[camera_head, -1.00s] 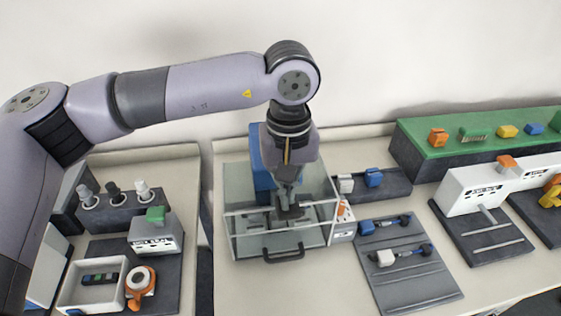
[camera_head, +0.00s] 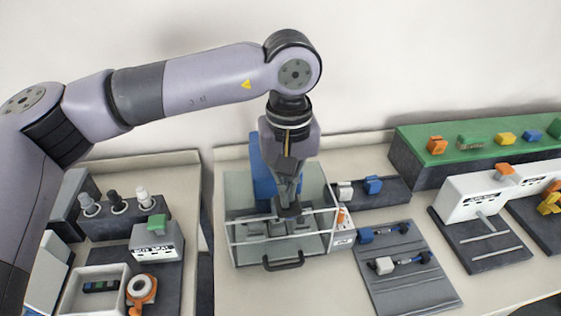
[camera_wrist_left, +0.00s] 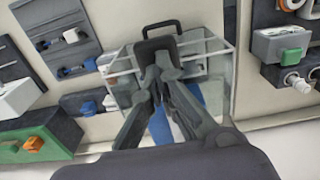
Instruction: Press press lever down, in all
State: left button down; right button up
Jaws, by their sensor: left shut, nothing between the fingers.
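The press stands inside a clear box with pale edges (camera_head: 236,240). Its blue column (camera_head: 262,165) rises at the back of the box. The press lever cannot be made out clearly; my arm and gripper cover part of the press. My left gripper (camera_head: 288,210) points down at the box from above, shut and empty, its tips near the front rail. Whether the tips touch anything cannot be told. In the left wrist view the shut fingers (camera_wrist_left: 160,62) reach over the box, with the blue column (camera_wrist_left: 190,110) partly behind them. My right gripper is not in view.
The box has a dark front handle (camera_head: 284,261). A grey tray with blue-ended parts (camera_head: 405,285) lies to its right. A white box with an orange top (camera_head: 480,195) stands further right. A long green-topped block (camera_head: 480,136) is at the back right. Several small fixtures fill the left table.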

pick_arm(q)
notch_tip(320, 180, up, 9)
jog(key=p, duration=0.4)
dwell(0.4)
